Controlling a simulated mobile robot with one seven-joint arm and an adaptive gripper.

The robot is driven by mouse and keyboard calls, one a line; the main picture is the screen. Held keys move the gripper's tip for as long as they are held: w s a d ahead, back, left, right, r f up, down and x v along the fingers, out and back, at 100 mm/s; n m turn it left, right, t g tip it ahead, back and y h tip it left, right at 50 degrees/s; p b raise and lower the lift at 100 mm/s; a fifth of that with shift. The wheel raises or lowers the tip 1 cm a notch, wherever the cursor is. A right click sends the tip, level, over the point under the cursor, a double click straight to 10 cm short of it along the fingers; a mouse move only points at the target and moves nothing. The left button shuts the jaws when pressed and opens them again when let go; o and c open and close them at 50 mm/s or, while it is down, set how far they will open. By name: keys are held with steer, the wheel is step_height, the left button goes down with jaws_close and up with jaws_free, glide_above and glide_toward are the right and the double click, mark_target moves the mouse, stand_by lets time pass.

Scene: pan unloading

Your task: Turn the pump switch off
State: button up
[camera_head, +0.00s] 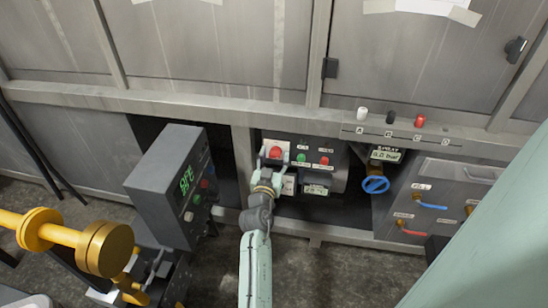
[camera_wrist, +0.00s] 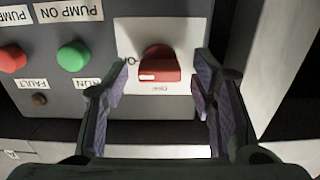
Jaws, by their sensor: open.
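The pump switch is a red rotary knob (camera_wrist: 160,64) on a white plate (camera_wrist: 130,35). It also shows in the head view (camera_head: 275,152) at the upper left of the control panel. A white mark is on the near face of the knob, left of its middle; I cannot tell clearly which setting it points to. My gripper (camera_wrist: 162,82) is open, with one finger on each side of the knob and visible gaps between. In the head view my gripper (camera_head: 270,166) is at the panel, just below the knob, and hides part of the plate.
The wrist view is upside down. A green button (camera_wrist: 73,56), a red button (camera_wrist: 12,58) and a small brown lamp (camera_wrist: 40,99) are left of the knob there. In the head view, a grey display box (camera_head: 165,180) stands close left of my arm, and a blue valve wheel (camera_head: 375,184) is right.

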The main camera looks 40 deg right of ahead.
steer(key=c, duration=1.1)
steer(key=shift+c, duration=0.2)
steer(key=shift+n, duration=0.3)
steer(key=n, duration=0.3)
steer(key=shift+w+n+p, duration=0.15)
steer(key=shift+n+p, duration=0.15)
steer(key=shift+n, duration=0.1)
steer(key=n+p, duration=0.1)
steer(key=n, duration=0.3)
steer(key=shift+a+n, duration=0.1)
steer(key=shift+n, duration=0.2)
steer(key=n+p, duration=0.1)
steer(key=n, duration=0.4)
steer(key=shift+p, duration=0.3)
steer(key=shift+f+n+p, duration=0.15)
steer(key=shift+n+p, duration=0.3)
steer(key=shift+n, duration=1.65)
